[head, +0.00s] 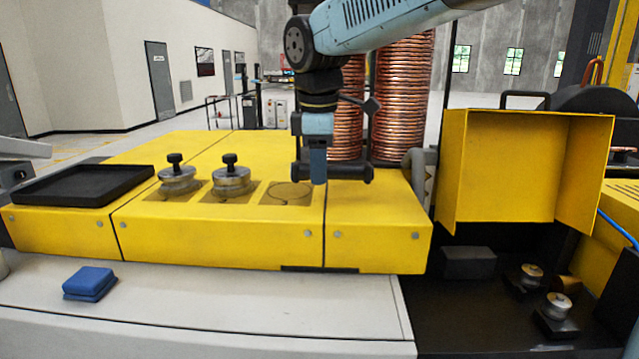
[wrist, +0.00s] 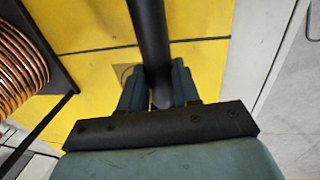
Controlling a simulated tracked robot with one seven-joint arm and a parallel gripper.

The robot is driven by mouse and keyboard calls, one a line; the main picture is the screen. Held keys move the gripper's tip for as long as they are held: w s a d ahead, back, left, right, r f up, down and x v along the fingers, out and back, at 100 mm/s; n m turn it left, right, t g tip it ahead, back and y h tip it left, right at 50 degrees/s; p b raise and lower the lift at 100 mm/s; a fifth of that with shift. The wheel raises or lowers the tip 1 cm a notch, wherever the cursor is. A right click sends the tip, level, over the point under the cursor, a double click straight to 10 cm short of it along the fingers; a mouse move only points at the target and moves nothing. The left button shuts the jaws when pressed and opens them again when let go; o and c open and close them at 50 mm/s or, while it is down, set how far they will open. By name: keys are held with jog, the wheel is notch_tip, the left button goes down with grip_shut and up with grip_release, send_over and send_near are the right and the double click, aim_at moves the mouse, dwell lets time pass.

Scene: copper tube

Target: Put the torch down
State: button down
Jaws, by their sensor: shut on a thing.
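The torch (head: 348,171) is a dark cylinder lying level, crosswise in the jaws of my gripper (head: 318,178), above the right part of the yellow machine top. In the wrist view the torch (wrist: 150,35) runs from between the fingers of my gripper (wrist: 158,88) up to the top edge. The fingers are shut on it from both sides. Yellow surface shows below it, and a gap separates torch and surface. Part of the torch is hidden behind the fingers in the head view.
A black tray (head: 85,184) sits on the yellow top (head: 210,235) at left. Two silver discs with black knobs (head: 177,180) (head: 231,180) stand beside an empty round mark (head: 287,193). Copper coils (head: 402,95) rise behind. A yellow hood (head: 510,165) stands right; blue pads (head: 90,282) lie in front.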

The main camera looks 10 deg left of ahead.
aim_at(318, 200)
jog(key=shift+w+a+f, duration=0.1)
jog(key=shift+w+f, duration=0.1)
jog(key=shift+f, duration=0.1)
jog(key=shift+w+f, duration=0.15)
jog(key=shift+f, duration=1.5)
jog(key=c, duration=0.8)
grip_release()
jog(key=shift+f, duration=0.15)
jog(key=r, duration=0.4)
jog(key=s+r, duration=0.1)
jog(key=r, duration=0.3)
jog(key=s+r, duration=0.1)
jog(key=r, duration=0.3)
jog(key=shift+r, duration=0.1)
